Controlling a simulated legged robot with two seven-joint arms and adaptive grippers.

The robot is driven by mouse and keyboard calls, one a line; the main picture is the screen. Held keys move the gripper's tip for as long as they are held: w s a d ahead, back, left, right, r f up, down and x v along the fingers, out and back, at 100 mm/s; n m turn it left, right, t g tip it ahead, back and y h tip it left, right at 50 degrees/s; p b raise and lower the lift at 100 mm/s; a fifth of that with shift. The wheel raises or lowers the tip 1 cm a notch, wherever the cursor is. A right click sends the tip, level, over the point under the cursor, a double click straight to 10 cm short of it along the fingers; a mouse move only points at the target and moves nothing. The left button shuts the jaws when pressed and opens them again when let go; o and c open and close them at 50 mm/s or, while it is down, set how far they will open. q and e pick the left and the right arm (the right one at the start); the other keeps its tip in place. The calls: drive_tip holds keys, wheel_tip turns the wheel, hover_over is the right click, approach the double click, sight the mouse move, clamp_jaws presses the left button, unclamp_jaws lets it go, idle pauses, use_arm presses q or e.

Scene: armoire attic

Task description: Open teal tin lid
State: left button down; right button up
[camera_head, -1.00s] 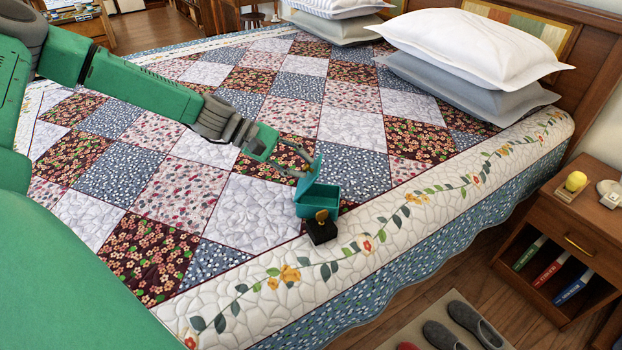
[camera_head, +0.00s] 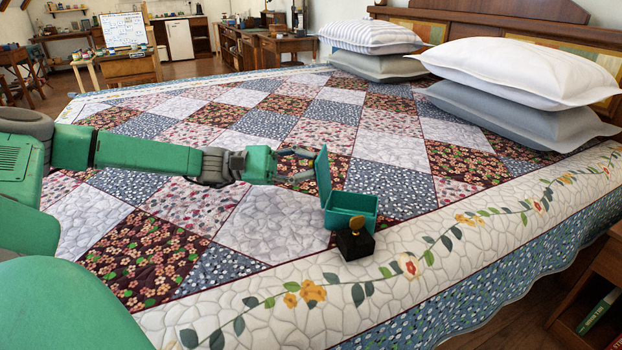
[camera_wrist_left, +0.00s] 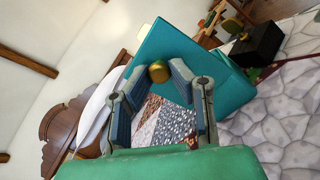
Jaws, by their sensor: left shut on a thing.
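The teal tin (camera_head: 362,204) stands on the quilt near the bed's front edge in the head view. Its lid (camera_head: 323,172) stands up about vertically along the tin's left side, so the tin's top is open. My left gripper (camera_head: 311,165) is on the lid's left, outer side. In the left wrist view the fingers (camera_wrist_left: 160,73) are shut on the gold knob in the middle of the teal lid (camera_wrist_left: 180,42). The lid hides most of the tin there. My right gripper is not in view.
A black block with a gold top (camera_head: 355,243) sits right in front of the tin; it also shows in the wrist view (camera_wrist_left: 262,47). Stacked pillows (camera_head: 500,70) lie by the headboard. The patchwork quilt (camera_head: 270,222) around the tin is mostly clear.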

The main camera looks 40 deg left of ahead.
use_arm(q)
drive_tip(key=shift+f, duration=0.15)
idle(0.3)
drive_tip(key=c, duration=1.4)
unclamp_jaws()
drive_tip(key=shift+c, duration=0.2)
drive_tip(key=v, duration=1.2)
drive_tip(key=shift+a+f, duration=0.1)
drive_tip(key=shift+f, duration=0.15)
